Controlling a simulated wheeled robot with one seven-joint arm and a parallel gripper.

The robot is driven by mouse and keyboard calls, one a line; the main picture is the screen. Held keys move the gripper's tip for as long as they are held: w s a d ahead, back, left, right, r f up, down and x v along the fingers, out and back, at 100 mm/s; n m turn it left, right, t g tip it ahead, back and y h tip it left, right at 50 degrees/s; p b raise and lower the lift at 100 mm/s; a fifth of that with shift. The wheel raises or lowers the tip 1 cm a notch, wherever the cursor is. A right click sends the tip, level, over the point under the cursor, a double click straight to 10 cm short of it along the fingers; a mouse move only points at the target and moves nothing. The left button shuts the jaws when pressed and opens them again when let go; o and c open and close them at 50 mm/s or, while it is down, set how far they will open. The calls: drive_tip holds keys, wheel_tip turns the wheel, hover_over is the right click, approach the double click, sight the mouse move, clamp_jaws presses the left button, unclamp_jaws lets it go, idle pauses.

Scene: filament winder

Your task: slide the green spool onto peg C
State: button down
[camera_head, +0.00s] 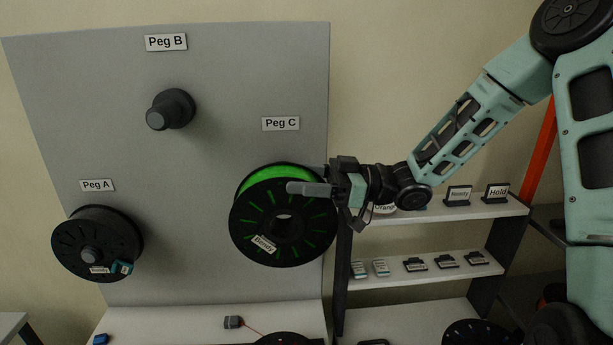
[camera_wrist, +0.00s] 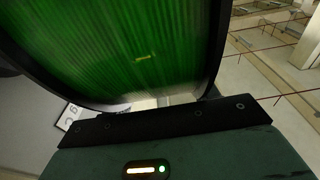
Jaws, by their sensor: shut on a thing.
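The green spool (camera_head: 262,215), with black flanges and a "Bendy" tag, is upright in front of the grey board, below the Peg C label (camera_head: 281,123). Its green windings (camera_wrist: 130,45) fill the top of the wrist view. My gripper (camera_head: 308,180) is shut on the spool at its upper right edge, one finger across the front flange. Peg C itself is hidden behind the spool. Something grey shows in the hub hole; I cannot tell whether it is the peg or the board.
Peg B (camera_head: 170,110) is bare at upper left. A black spool (camera_head: 97,245) hangs on peg A at lower left. A shelf unit (camera_head: 440,211) with labelled cards stands right of the board (camera_head: 200,200).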

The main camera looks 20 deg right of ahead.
drive_tip(key=shift+w+d+r, duration=0.1)
drive_tip(key=shift+w+d, duration=0.45)
drive_tip(key=shift+w, duration=1.2)
drive_tip(key=shift+w+d, duration=0.6)
drive_tip(key=shift+w, duration=1.2)
drive_tip(key=shift+w+d+r, duration=0.1)
drive_tip(key=shift+w+d, duration=0.45)
drive_tip(key=shift+w, duration=1.2)
drive_tip(key=shift+f, duration=0.1)
drive_tip(key=shift+c, duration=1.8)
unclamp_jaws()
drive_tip(key=b+v, duration=0.4)
drive_tip(key=v, duration=0.3)
drive_tip(key=shift+d, duration=0.25)
drive_tip(key=shift+f, duration=0.1)
drive_tip(key=shift+s, duration=0.1)
